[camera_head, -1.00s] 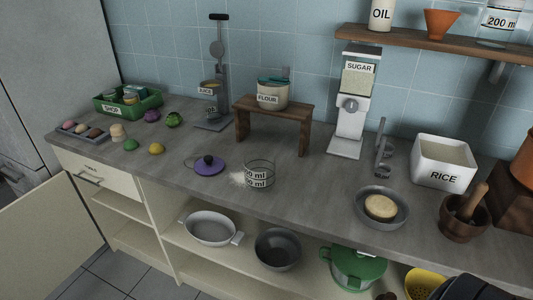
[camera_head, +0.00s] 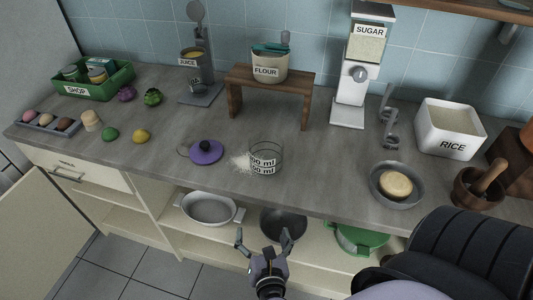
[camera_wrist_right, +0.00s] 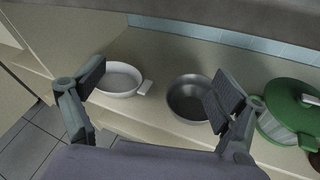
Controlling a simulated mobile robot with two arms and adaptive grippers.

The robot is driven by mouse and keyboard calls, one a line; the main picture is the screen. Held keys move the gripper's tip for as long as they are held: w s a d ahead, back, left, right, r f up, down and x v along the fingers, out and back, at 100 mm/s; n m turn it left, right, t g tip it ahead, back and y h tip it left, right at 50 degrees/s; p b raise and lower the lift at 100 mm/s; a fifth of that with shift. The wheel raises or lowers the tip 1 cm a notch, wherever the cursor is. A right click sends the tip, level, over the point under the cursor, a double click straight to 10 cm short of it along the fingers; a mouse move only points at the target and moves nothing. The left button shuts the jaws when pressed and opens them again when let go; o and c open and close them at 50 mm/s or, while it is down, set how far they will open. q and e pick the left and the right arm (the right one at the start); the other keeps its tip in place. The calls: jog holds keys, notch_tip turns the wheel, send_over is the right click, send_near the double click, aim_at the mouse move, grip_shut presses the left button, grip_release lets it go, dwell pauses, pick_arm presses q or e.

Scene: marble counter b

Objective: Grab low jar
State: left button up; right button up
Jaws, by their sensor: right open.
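No thing is labelled as a low jar. A low, clear measuring jar (camera_head: 266,158) with "ml" marks stands on the counter beside a purple lid (camera_head: 206,151), with white powder at its left. Small jars sit in the green SHOP crate (camera_head: 125,82). My right gripper (camera_head: 264,238) is open and empty, in front of the lower shelf and below the counter edge. In the right wrist view its spread fingers (camera_wrist_right: 158,90) face a dark metal bowl (camera_wrist_right: 188,98) and a white pan (camera_wrist_right: 120,78) on that shelf, apart from both. My left gripper is not seen.
A green pot (camera_wrist_right: 290,115) stands right of the bowl on the shelf. The grey counter (camera_head: 310,170) overhangs the shelf. On it are a wooden stand (camera_head: 268,84) with a flour pot, a sugar dispenser (camera_head: 360,75), a rice bin (camera_head: 450,128) and a dish (camera_head: 397,184).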

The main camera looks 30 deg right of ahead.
aim_at(270, 160)
jog(key=shift+o, duration=0.7)
jog(key=d+r+n+t+h, duration=0.1)
jog(key=d+r+h, duration=0.2)
jog(key=r, duration=1.1)
jog(key=shift+n+t+p, duration=0.4)
jog(key=shift+p, duration=0.05)
jog(key=p+x, duration=0.3)
jog(key=x, duration=0.8)
jog(key=shift+w, duration=0.1)
jog(key=p+x, duration=0.1)
jog(key=x, duration=0.1)
jog(key=p+x, duration=0.1)
jog(key=x, duration=0.2)
jog(key=shift+w+a, duration=0.25)
jog(key=shift+w, duration=0.1)
jog(key=shift+w+d+f, duration=0.15)
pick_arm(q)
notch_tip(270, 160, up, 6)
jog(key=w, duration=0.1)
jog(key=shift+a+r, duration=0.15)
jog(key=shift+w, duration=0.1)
pick_arm(e)
jog(key=shift+c, duration=0.4)
jog(key=c, duration=1.3)
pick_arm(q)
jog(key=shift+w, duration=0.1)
